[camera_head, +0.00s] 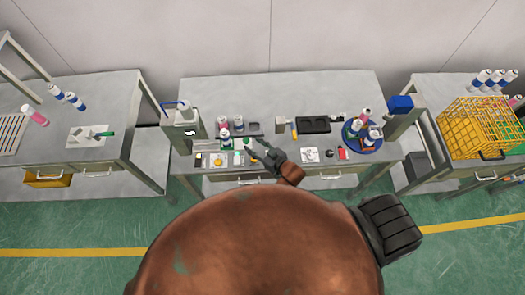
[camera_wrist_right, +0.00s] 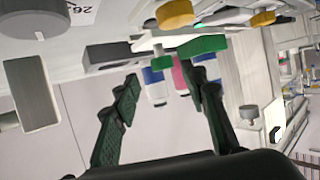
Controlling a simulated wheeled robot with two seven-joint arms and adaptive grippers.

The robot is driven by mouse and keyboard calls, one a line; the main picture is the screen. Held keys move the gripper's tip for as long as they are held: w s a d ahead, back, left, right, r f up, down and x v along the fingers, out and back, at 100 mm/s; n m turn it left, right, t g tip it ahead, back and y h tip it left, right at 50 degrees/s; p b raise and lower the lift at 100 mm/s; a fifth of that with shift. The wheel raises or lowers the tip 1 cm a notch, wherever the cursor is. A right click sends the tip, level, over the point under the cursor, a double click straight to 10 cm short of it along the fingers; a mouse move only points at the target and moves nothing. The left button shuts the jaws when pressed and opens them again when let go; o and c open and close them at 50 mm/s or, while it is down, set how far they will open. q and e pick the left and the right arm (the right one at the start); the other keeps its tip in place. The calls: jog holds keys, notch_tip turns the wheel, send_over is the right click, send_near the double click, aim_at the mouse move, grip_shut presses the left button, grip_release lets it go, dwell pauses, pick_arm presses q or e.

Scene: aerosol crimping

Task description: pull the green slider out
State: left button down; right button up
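A green piece that looks like the slider (camera_wrist_right: 203,46) shows in the right wrist view, just beyond the tip of one finger. I cannot tell whether they touch. In the head view a small green part (camera_head: 247,142) sits on the middle table's left half, close to my right gripper (camera_head: 257,147). In the right wrist view my right gripper (camera_wrist_right: 161,80) has its two dark fingers spread apart, with nothing held between them. My left gripper is not in view.
Bottles, a pink-capped can (camera_head: 223,123) and small fixtures crowd around my right gripper on the middle table (camera_head: 290,85). A blue round tray (camera_head: 350,137) with bottles stands to the right. A yellow wire basket (camera_head: 475,125) is on the right table. The middle table's back is clear.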

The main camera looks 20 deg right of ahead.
jog(key=v, duration=0.8)
jog(key=shift+s, duration=0.25)
jog(key=shift+d+r, duration=0.1)
jog(key=shift+d, duration=0.1)
